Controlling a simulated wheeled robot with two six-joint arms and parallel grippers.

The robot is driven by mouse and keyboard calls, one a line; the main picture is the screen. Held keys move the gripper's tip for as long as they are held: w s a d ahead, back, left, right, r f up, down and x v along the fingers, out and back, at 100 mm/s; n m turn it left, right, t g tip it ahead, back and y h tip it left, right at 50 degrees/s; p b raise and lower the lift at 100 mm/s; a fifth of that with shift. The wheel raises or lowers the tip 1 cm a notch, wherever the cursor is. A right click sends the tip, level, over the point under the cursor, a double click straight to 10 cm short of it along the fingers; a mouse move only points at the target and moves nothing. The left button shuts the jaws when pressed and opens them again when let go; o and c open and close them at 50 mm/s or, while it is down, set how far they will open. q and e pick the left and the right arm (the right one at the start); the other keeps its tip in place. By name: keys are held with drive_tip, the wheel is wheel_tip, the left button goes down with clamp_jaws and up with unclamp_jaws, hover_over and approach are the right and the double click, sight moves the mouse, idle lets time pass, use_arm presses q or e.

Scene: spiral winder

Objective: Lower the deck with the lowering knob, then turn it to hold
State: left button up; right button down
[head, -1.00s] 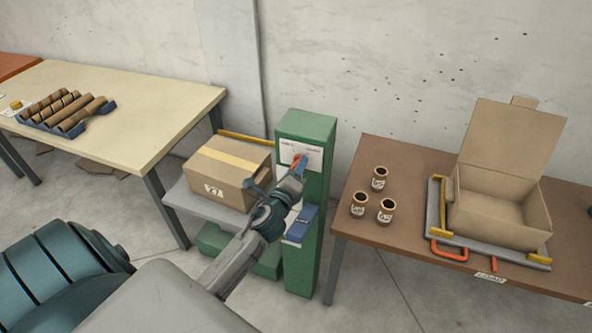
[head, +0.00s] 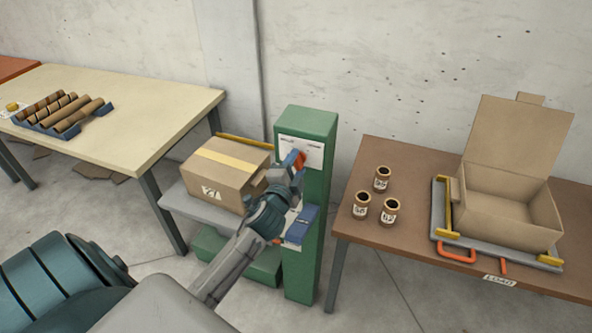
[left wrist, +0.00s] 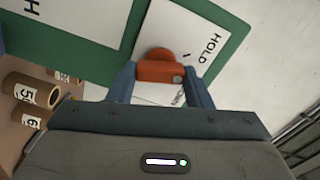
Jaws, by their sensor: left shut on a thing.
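The orange lowering knob (head: 300,161) is on the white panel near the top of the green post (head: 308,122). It also shows in the left wrist view (left wrist: 160,70), between the finger tips, with the word HOLD to its upper right. My left gripper (head: 293,160) is shut on this knob, and its blue fingers partly cover it in the head view. The grey deck (head: 185,202) stands left of the post and carries a closed, taped carton (head: 222,172). My right gripper is not in view.
A green base (head: 210,243) sits under the deck. A cream table (head: 150,120) with cardboard tubes (head: 65,115) in a blue rack is at left.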

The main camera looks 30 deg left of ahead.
use_arm(q)
drive_tip(key=n+b, duration=0.1)
drive_tip(key=n, duration=0.2)
drive_tip(key=shift+f+b, duration=0.1)
drive_tip(key=shift+b, duration=0.2)
drive_tip(key=shift+n, duration=0.6)
drive_tip(key=o, duration=1)
